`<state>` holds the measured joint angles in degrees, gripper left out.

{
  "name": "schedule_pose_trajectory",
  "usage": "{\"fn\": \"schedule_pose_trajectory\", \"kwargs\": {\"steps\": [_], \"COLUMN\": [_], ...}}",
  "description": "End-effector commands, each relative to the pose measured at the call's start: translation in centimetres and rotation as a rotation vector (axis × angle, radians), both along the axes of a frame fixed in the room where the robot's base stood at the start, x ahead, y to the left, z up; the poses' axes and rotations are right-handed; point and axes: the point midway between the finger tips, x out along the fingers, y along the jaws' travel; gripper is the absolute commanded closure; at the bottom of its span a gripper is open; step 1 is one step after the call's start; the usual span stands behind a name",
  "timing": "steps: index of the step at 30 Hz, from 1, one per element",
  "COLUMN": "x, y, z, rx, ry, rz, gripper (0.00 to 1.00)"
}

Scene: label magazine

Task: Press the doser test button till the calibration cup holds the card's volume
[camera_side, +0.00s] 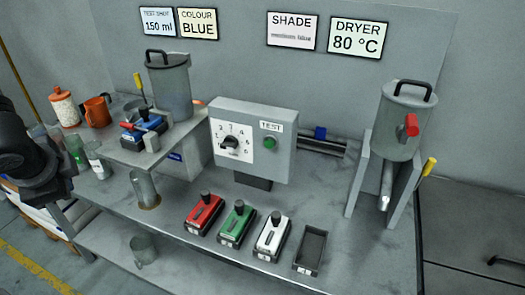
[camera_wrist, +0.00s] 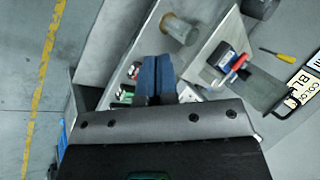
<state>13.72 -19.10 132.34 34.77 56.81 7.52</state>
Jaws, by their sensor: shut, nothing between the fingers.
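The green test button (camera_side: 269,143) sits under a TEST label on a grey control box (camera_side: 285,120) with a numbered dial (camera_side: 231,142). The card (camera_side: 158,22) reads "TEST SHOT 150 ml". A clear cup (camera_side: 145,190), apparently the calibration cup, stands upright below the raised shelf holding the blue cartridge; its fill level cannot be read. A clear cup also shows in the wrist view (camera_wrist: 180,30). My gripper (camera_wrist: 154,63) has its blue fingers shut and empty. In the side view my dark wrist is at the left edge, well apart from the button; the fingertips are not clear there.
Red (camera_side: 203,214), green (camera_side: 237,222) and white (camera_side: 272,236) cartridges stand along the bench front beside an empty dark tray (camera_side: 311,250). A lidded tank (camera_side: 402,120) with a red tap stands right. A clear mug (camera_side: 143,249) is on the lower shelf. Jars crowd the left.

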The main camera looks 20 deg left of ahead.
Motion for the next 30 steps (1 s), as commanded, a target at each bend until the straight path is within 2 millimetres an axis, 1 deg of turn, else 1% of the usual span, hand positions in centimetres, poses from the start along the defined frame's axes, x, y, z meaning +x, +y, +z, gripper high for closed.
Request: {"fn": "schedule_pose_trajectory", "kwargs": {"steps": [1,5,8,11,12,14,15,17,18,20,21,23,24,27,30], "x": [1.2,4.4,7.2,10.0,11.1,12.8,13.9,15.4,16.3,17.5,18.2,18.9,19.3,19.8,19.9], "y": [-0.1,-0.3,-1.2,-2.8,-3.7,-5.2,-6.3,-8.4,-9.8,-12.3,-13.9,-16.4,-18.0,-21.6,-24.1], "z": [-0.4,-1.1,-1.5,-2.0,-2.2,-2.6,-2.9,-3.4,-3.8,-4.5,-5.0,-5.8,-6.4,-7.7,-8.6], "rx": [0.087,0.327,0.512,0.699,0.773,0.887,0.963,1.076,1.152,1.265,1.339,1.441,1.503,1.636,1.727], "ry": [0.032,0.091,0.122,0.142,0.145,0.147,0.145,0.136,0.128,0.109,0.094,0.066,0.048,-0.001,-0.043], "rz": [-0.076,-0.273,-0.426,-0.581,-0.641,-0.735,-0.795,-0.887,-0.947,-1.035,-1.091,-1.167,-1.213,-1.307,-1.371], "gripper": [1.0,1.0,1.0,1.0,1.0,1.0,1.0,1.0,1.0,1.0,1.0,1.0,1.0,1.0,1.0]}}
